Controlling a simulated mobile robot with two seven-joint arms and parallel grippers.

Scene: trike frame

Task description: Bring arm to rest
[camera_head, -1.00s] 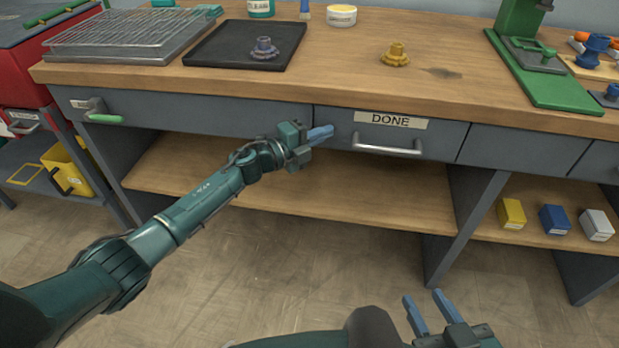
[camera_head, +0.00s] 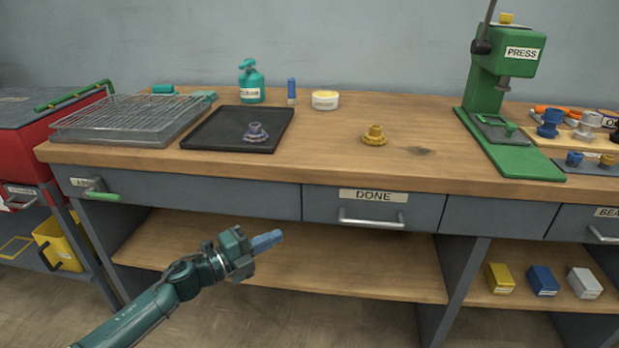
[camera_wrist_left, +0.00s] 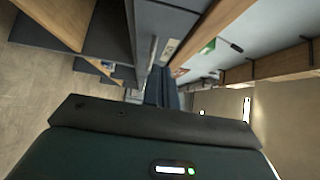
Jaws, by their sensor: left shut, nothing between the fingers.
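My left arm comes in from the lower left in the head view. Its gripper (camera_head: 266,241) has blue fingers that are shut with nothing between them. It is in front of the bench, below and to the left of the drawer labelled DONE (camera_head: 325,207), and apart from it. In the left wrist view the blue fingers (camera_wrist_left: 162,88) show together in the middle, with the bench front beside them. My right gripper is not in the head view.
Boxes (camera_head: 542,281) stand on the lower shelf (camera_head: 300,255). The floor in front is clear.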

